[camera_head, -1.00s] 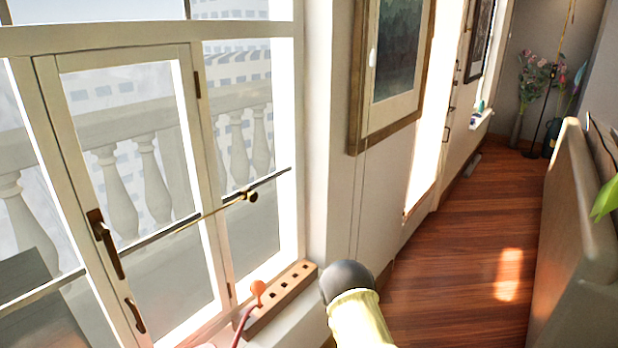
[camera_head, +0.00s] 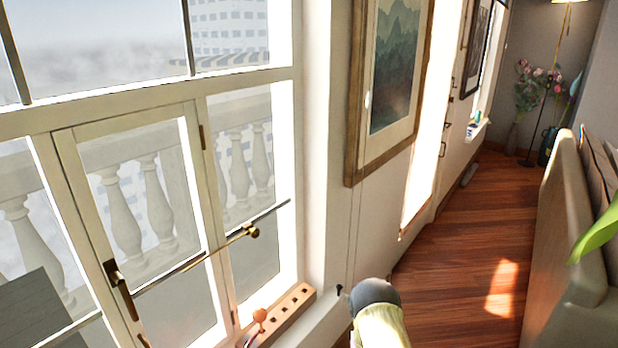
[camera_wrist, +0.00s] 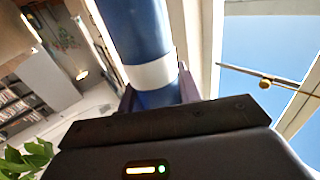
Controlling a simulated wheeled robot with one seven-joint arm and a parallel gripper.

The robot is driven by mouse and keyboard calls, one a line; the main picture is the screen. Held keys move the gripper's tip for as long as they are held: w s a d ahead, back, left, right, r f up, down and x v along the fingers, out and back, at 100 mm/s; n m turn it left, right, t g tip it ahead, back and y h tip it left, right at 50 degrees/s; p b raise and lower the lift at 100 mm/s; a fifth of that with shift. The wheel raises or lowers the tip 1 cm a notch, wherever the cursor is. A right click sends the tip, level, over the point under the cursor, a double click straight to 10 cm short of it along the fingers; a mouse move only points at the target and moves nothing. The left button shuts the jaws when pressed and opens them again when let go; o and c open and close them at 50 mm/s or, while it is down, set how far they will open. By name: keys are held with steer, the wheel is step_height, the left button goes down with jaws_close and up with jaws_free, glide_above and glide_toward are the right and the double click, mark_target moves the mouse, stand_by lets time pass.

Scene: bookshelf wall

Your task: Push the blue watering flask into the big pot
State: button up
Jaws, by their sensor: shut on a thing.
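In the wrist view, a blue cylinder with a white band, which looks like the blue watering flask (camera_wrist: 135,28), stands between the dark fingers of my gripper (camera_wrist: 157,95). My gripper is shut on it near its lower end in the picture. The flask runs up out of the top of the frame, so its far end is hidden. The head view shows neither my fingers nor the flask. I cannot make out the big pot in either view.
A tall window (camera_head: 150,200) with a brass rod fills the left. A wooden block with holes (camera_head: 285,318) lies on the sill. A sofa-like back (camera_head: 560,230) stands at right, with wooden floor (camera_head: 455,270) free between. Leaves (camera_wrist: 25,158) show in the wrist view.

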step_height(320, 180, up, 22)
steer(key=p, duration=2.1)
steer(key=shift+f, duration=0.3)
steer(key=shift+d, duration=0.15)
